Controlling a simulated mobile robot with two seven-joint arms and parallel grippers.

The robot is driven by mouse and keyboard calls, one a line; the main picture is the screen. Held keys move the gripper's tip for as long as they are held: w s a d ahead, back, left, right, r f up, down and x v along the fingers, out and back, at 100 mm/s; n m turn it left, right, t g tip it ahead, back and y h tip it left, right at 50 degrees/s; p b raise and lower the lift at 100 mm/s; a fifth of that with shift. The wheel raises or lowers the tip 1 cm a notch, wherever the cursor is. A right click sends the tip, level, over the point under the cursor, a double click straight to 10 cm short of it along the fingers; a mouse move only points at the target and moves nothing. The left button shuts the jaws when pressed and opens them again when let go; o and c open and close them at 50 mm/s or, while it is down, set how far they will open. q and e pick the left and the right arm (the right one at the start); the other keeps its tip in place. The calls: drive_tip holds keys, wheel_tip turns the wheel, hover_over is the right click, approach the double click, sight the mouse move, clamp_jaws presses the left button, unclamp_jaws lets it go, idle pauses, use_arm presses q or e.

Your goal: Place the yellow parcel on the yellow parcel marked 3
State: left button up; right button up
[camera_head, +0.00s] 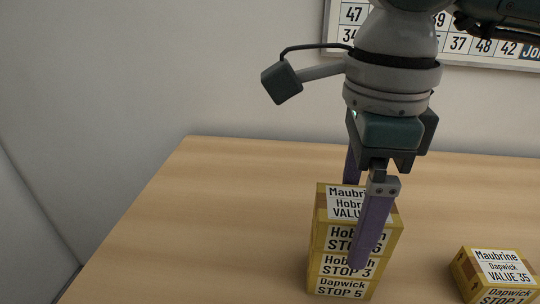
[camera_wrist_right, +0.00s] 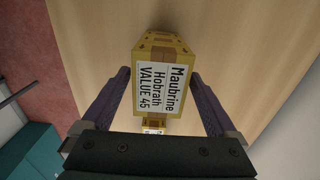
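A yellow parcel (camera_head: 319,233) marked STOP 6, with VALUE on its top label, sits on the yellow parcel marked 3 (camera_head: 316,262). That one rests on a yellow parcel marked STOP 5 (camera_head: 323,285). The stack looks upright and even. My right gripper (camera_head: 354,226) points down over the stack, one purple finger in front, the other partly hidden behind. In the right wrist view the fingers stand on either side of the top parcel (camera_wrist_right: 160,82), labelled VALUE 45, and look open with a narrow gap at the left. My left gripper is not in view.
Another yellow parcel (camera_head: 462,276), labelled VALUE 35, lies on the wooden counter (camera_head: 215,220) to the right of the stack. The counter left of the stack is clear. A wall board with numbers (camera_head: 484,47) hangs behind.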

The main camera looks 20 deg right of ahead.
sight(357, 203)
drive_tip(key=shift+o, duration=0.2)
drive_tip(key=shift+r, duration=0.25)
wheel_tip(357, 203, up, 12)
idle(0.4)
